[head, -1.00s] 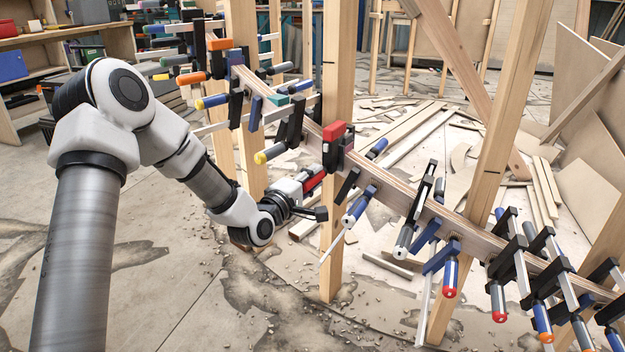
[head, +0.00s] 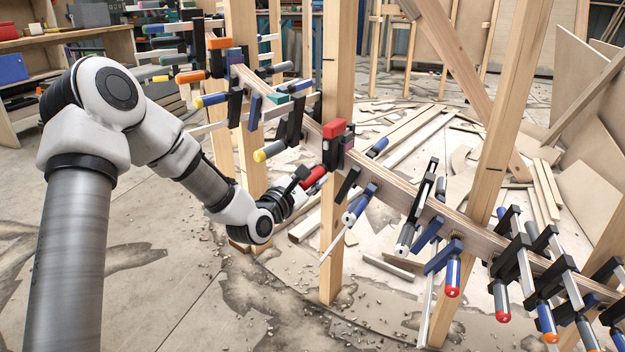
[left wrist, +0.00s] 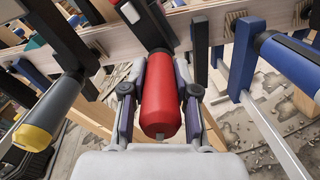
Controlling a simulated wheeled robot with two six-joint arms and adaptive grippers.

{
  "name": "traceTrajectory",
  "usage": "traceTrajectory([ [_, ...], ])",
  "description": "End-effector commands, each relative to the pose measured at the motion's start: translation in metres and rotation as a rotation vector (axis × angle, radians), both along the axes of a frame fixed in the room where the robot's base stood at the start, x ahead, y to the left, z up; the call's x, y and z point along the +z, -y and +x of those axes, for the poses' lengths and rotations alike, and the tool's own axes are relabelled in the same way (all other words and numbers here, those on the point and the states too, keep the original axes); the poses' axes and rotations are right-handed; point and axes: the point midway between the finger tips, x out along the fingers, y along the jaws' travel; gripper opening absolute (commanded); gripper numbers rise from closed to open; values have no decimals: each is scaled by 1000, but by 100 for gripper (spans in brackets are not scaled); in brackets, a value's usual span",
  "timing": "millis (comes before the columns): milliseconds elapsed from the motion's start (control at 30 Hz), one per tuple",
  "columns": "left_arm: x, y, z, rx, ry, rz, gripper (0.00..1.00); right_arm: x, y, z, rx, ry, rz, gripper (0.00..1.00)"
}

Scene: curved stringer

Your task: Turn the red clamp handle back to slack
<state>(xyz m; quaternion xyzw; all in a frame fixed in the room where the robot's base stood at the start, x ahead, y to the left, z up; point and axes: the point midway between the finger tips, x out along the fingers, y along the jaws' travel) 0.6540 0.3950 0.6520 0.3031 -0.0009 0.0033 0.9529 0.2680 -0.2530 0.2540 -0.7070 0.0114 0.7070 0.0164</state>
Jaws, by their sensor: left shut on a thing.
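The red clamp handle (head: 314,178) hangs below the laminated stringer, on the clamp with the red and black head (head: 334,138). It also shows large in the left wrist view (left wrist: 162,100), with its rounded end toward me. My left gripper (head: 302,186) reaches it from the lower left. In the left wrist view the fingers of my left gripper (left wrist: 161,110) lie on both sides of the red handle and are shut on it. Part of the handle is hidden by the gripper in the head view. My right gripper is not in view.
A yellow-tipped clamp (left wrist: 40,125) stands close on the left and a blue-handled clamp (left wrist: 290,65) on the right. Wooden posts (head: 333,230) hold up the stringer (head: 395,195). Wood strips lie on the floor behind.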

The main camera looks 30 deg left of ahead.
Motion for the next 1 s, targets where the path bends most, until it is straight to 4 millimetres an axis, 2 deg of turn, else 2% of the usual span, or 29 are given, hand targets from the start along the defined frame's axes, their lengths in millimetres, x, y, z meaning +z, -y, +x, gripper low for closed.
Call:
traceTrajectory([
  [200,-2,0,0,0,0,-183,0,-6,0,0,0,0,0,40],
  [500,-1,1,0,0,2,-350,0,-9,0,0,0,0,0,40],
  [1000,-1,1,0,-1,2,-408,0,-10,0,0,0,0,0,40],
])
